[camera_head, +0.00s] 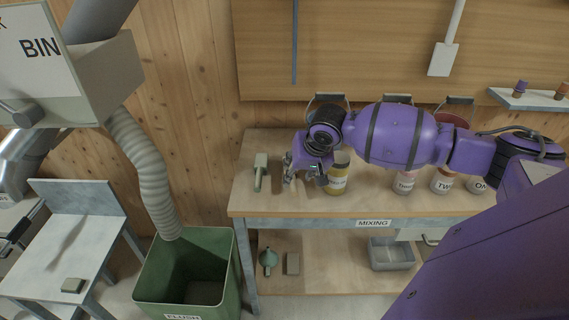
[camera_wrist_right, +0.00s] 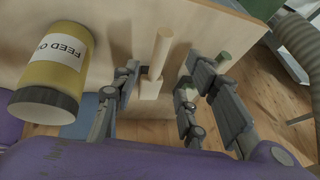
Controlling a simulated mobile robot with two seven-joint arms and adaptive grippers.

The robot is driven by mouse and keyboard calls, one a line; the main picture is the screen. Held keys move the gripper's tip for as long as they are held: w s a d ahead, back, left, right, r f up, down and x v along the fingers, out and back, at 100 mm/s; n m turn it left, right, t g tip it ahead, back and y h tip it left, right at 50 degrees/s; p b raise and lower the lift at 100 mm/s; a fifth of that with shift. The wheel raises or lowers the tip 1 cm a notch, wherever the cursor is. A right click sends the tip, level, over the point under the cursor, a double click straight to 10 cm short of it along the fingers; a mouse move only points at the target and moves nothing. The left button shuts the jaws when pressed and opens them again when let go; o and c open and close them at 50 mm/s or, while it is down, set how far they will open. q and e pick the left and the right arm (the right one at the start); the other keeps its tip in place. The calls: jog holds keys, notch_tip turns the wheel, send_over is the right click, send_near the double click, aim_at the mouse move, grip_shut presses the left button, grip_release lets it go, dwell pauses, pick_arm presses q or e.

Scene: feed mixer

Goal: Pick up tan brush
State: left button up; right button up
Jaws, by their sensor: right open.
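The tan brush (camera_wrist_right: 161,52) lies on the mixing bench, its pale handle pointing up in the right wrist view and its block-shaped head nearer me. In the head view it is mostly hidden by my right gripper (camera_head: 305,177). My right gripper, also in the right wrist view (camera_wrist_right: 163,88), is open. Its fingers stand on either side of the brush, with gaps visible between them and it. My left gripper is not in view.
A yellow feed jar (camera_head: 337,181) stands close beside the right gripper. A green-grey brush-like tool (camera_head: 261,172) lies on the other side. More labelled jars (camera_head: 404,182) stand further right on the bench (camera_head: 300,211). A green bin (camera_head: 224,262) stands left below.

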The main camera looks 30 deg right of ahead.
aim_at(294, 180)
jog(key=x, duration=0.3)
jog(key=shift+w+d+f, duration=0.15)
jog(key=shift+w, duration=0.4)
jog(key=shift+f, duration=0.6)
jog(key=x, duration=0.4)
jog(key=shift+w+d+b, duration=0.1)
jog(key=shift+d+b, duration=0.05)
jog(key=shift+b, duration=0.15)
jog(key=shift+r, duration=0.2)
grip_shut()
jog(key=shift+r, duration=5)
